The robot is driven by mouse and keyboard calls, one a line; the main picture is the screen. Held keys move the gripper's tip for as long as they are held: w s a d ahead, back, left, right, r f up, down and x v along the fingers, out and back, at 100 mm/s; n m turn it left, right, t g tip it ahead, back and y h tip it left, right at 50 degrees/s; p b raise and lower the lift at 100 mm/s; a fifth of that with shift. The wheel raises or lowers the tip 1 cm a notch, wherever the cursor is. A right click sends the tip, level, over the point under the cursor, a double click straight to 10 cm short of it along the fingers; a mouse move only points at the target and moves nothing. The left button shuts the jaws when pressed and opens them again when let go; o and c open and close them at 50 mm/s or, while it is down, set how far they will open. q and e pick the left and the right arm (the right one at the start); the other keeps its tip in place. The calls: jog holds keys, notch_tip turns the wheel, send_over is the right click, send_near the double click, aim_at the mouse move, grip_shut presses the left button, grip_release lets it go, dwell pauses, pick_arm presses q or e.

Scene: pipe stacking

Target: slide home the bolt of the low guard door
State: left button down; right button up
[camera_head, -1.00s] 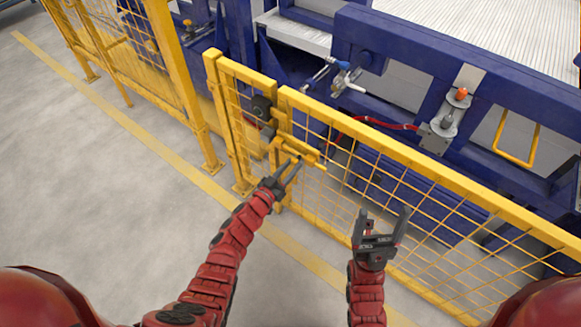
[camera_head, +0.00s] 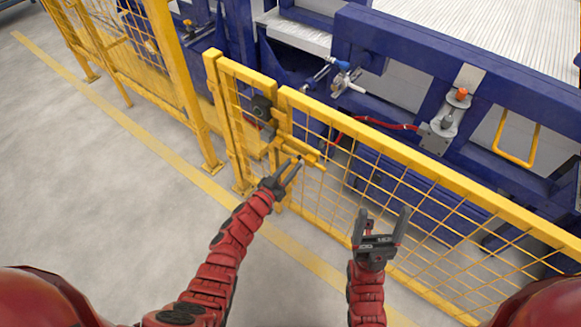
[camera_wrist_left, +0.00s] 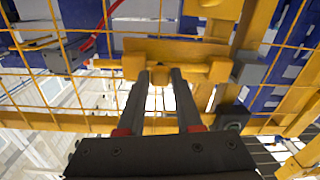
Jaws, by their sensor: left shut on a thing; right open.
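The low guard door (camera_head: 400,190) is a yellow frame with wire mesh. Its yellow bolt (camera_head: 309,157) sits near the top of its left end, beside the yellow post (camera_head: 228,120). My left gripper (camera_head: 293,165) is at the bolt, shut on its handle. In the left wrist view the two dark fingers (camera_wrist_left: 160,82) stand on either side of the yellow handle, below the bolt's mounting plate (camera_wrist_left: 175,50). My right gripper (camera_head: 383,220) is open and empty before the mesh.
A black lock box (camera_head: 262,107) is on the gate post side above the bolt. Blue machinery (camera_head: 400,50) with a red hose (camera_head: 375,123) stands behind the fence. Taller yellow fencing (camera_head: 125,55) runs to the left. The grey floor (camera_head: 90,190) in front is clear.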

pick_arm(q)
jog(key=shift+w+a, duration=0.1)
jog(key=shift+w+a+r, duration=0.1)
jog(key=shift+w+a, duration=0.15)
jog(key=shift+a, duration=0.05)
jog(key=w+a, duration=0.1)
jog(key=a, duration=0.1)
jog(key=w+a, duration=0.1)
jog(key=a, duration=0.1)
jog(key=shift+w, duration=0.4)
jog(key=shift+a, duration=0.1)
jog(key=c, duration=0.6)
grip_release()
jog(key=shift+w, duration=0.1)
